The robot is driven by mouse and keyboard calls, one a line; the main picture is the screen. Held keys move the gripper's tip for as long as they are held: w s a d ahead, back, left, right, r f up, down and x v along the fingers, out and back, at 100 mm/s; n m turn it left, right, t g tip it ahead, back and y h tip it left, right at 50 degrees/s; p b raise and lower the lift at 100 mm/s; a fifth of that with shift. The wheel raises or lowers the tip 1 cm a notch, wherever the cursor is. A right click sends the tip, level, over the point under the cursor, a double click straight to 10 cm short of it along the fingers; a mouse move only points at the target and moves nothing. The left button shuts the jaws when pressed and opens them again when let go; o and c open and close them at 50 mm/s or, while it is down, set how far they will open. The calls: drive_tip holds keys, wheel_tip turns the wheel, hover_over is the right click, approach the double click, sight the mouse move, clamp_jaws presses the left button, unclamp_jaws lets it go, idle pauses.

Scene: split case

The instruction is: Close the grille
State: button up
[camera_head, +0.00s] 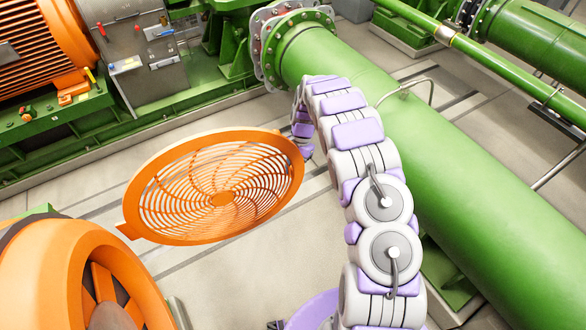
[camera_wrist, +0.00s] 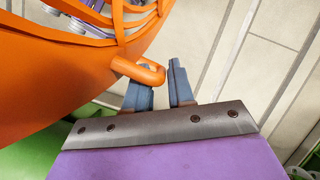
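The round orange grille (camera_head: 222,199) with curved slots stands swung out from the orange housing (camera_head: 60,272) at the lower left. A small tab shows on its left rim. In the wrist view the grille (camera_wrist: 40,75) fills the upper left, and an orange loop handle (camera_wrist: 136,70) sticks out from its rim. My gripper (camera_wrist: 162,82) is at this handle. Its two blue-grey fingers are apart, with a gap between them. The handle covers the left fingertip; the right finger stands just beyond the handle's end. Contact cannot be told. In the head view the gripper is mostly hidden beside the grille's right rim.
A large green pipe (camera_head: 480,200) runs diagonally along the right of my arm. A grey box (camera_head: 135,60) and an orange motor (camera_head: 40,45) on a green base stand at the back left. Pale floor (camera_head: 240,275) is clear below the grille.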

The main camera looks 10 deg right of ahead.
clamp_jaws()
drive_tip(key=shift+s, duration=0.1)
idle(0.4)
